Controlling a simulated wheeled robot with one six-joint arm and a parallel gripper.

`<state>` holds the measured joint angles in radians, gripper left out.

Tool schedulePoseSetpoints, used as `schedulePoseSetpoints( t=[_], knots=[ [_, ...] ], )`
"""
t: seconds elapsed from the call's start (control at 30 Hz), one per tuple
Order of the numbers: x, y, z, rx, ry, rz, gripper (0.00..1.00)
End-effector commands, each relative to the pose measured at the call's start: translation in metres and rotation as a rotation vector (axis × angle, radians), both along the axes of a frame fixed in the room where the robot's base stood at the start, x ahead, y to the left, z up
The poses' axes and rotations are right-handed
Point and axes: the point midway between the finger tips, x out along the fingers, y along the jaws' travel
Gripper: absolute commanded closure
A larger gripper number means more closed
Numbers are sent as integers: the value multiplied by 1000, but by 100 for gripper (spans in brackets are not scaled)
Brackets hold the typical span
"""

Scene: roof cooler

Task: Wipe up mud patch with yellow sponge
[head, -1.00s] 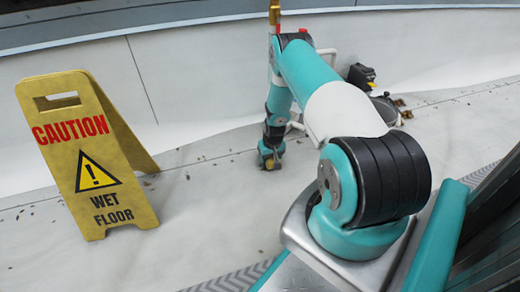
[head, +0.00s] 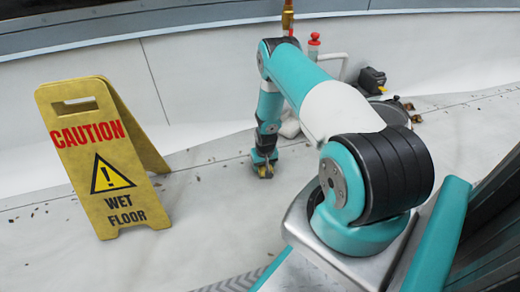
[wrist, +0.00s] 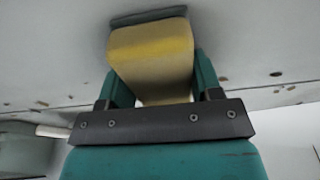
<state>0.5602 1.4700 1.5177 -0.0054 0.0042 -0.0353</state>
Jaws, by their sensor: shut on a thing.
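The yellow sponge (wrist: 150,55) fills the upper middle of the wrist view, with a grey layer along its far end. My gripper (wrist: 157,85) is shut on it, one teal finger on each side. In the head view my gripper (head: 263,168) is low over the pale floor, pointing down, and only a small bit of yellow shows at its tip. I cannot tell whether the sponge touches the floor. No mud patch can be made out in either view; the arm and sponge hide part of the floor.
A yellow wet floor caution sign (head: 105,165) stands to the left of my gripper. A red-topped bottle (head: 313,45), a white pipe (head: 335,60) and a dark device (head: 372,80) are by the back wall. Small brown debris is scattered over the otherwise open floor.

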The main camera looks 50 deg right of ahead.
Motion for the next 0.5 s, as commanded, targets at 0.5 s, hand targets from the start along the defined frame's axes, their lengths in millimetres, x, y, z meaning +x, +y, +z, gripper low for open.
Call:
schedulePoseSetpoints(
  t=[0.5],
  knots=[
    [4, 9, 57, 0, 0, 12, 67]
  ],
)
